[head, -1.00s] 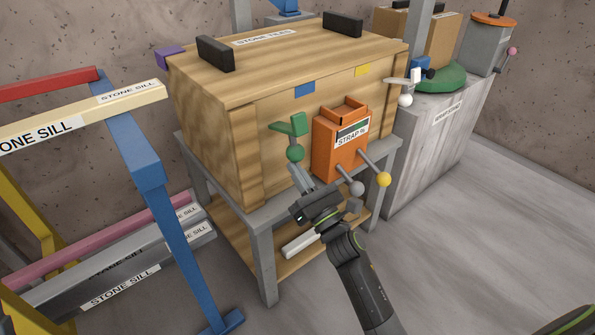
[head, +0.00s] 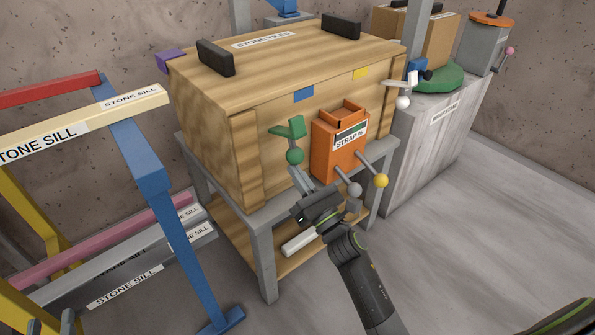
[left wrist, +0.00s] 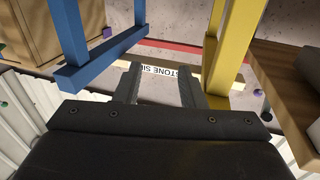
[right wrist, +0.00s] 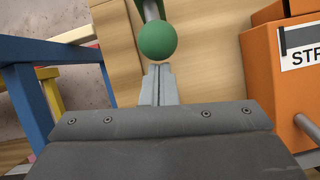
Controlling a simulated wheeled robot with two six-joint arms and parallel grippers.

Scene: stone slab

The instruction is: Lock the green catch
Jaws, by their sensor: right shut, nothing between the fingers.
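The green catch (head: 289,129) is on the front of the wooden stone-tiles chest (head: 208,135). Its ball knob (head: 295,156) hangs below the green plate. My right gripper (head: 298,176) is just below the knob with its fingers shut and empty. In the right wrist view, the green ball (right wrist: 157,40) sits right at the tips of the shut right gripper (right wrist: 158,70); whether they touch I cannot tell.
An orange strap box (head: 338,150) with grey-ball and yellow-ball levers is close right of the catch. A white-handled catch (head: 401,90) is at the chest's right. A blue frame (head: 150,180) with sills stands left. Floor at the right is clear.

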